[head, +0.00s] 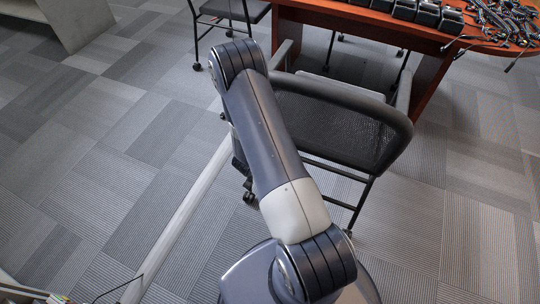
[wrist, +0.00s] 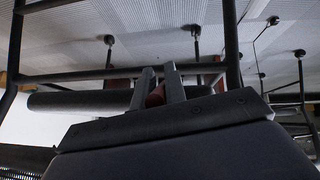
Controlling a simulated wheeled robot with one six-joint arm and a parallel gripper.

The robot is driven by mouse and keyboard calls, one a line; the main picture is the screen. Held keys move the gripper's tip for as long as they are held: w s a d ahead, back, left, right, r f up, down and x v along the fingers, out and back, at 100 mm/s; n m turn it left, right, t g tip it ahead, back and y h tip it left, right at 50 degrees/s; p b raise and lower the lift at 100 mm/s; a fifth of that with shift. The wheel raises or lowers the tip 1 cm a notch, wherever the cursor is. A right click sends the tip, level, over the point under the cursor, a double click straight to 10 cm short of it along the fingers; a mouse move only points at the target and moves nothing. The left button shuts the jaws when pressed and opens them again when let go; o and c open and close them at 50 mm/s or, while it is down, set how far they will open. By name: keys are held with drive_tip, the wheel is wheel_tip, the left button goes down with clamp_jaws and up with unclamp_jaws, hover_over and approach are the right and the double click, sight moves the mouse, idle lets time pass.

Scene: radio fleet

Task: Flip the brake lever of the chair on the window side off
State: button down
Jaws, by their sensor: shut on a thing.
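A black chair (head: 345,125) with a mesh back and a tubular frame on casters stands right in front of me, at the red-brown table. In the head view my arm covers the chair's left side and hides my gripper. In the wrist view my gripper (wrist: 159,75) has its two fingers close together, reaching among the chair's dark frame bars (wrist: 85,75). A small red piece (wrist: 155,96), apparently the brake lever, shows between the fingers, which are shut on it. Its setting cannot be made out. Several casters (wrist: 195,29) show beyond.
The table (head: 350,14) carries several black radios (head: 427,13) and a heap of cables (head: 505,22) at the right. A second chair (head: 230,10) stands at the back left. A grey cabinet (head: 75,22) is at the far left.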

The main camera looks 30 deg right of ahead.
drive_tip(key=shift+r+g+y+p, duration=0.15)
drive_tip(key=shift+g+y+p, duration=0.25)
drive_tip(key=shift+p, duration=0.4)
drive_tip(key=shift+d, duration=0.1)
drive_tip(key=c, duration=1.5)
unclamp_jaws()
drive_tip(key=shift+o, duration=0.2)
drive_tip(key=shift+r, duration=0.1)
drive_tip(key=p+v, duration=0.3)
drive_tip(key=v, duration=0.7)
drive_tip(key=shift+a+r, duration=0.25)
drive_tip(key=shift+s, duration=0.1)
